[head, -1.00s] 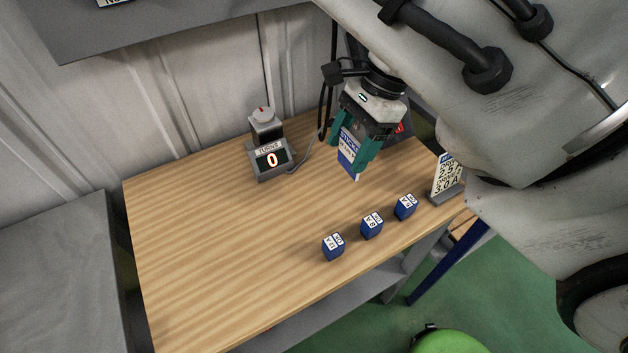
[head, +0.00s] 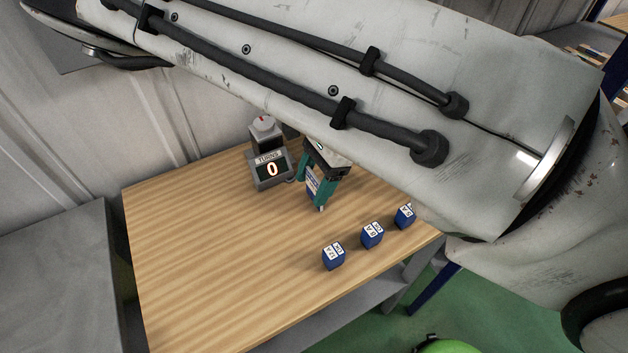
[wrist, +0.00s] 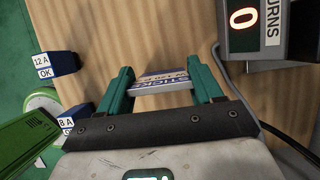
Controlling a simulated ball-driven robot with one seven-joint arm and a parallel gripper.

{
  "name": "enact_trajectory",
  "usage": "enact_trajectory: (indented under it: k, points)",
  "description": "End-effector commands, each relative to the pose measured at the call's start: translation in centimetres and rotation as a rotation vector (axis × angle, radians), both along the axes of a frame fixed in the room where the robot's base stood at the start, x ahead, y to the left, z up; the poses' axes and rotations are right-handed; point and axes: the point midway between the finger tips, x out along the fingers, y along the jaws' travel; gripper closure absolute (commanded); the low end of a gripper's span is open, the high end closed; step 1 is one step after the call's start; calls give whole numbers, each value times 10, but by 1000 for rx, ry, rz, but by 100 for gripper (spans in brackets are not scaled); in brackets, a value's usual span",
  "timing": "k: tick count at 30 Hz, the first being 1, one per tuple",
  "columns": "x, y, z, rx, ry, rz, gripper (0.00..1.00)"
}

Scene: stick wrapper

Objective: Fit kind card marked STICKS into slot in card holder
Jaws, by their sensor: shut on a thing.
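My gripper (head: 322,184) has green fingers and is shut on the blue and white kind card marked STICKS (head: 313,186). In the head view it holds the card over the table, just right of the turns counter. In the wrist view the card (wrist: 162,81) lies between the two fingertips, its lettering partly readable. The card's lower edge is close to the table top, and I cannot tell whether it touches. No card holder with a slot shows clearly in the current views; my arm covers the right back part of the table.
The turns counter (head: 270,170), reading 0, stands at the back of the wooden table (head: 210,260). Several blue labelled blocks, such as the nearest one (head: 333,257), stand near the front right edge. The left and middle of the table are clear.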

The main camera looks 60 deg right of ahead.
Motion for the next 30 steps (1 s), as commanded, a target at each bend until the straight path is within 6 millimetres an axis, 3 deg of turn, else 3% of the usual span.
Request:
enact_trajectory:
  k: [11, 12, 18, 20, 30]
  points:
    - [0, 0, -4, 0, 0, 0, 64]
    - [0, 0, -3, 0, 0, 0, 31]
    - [0, 0, -2, 0, 0, 0, 12]
    - [0, 0, -2, 0, 0, 0, 6]
    - [0, 0, 2, 0, 0, 0, 6]
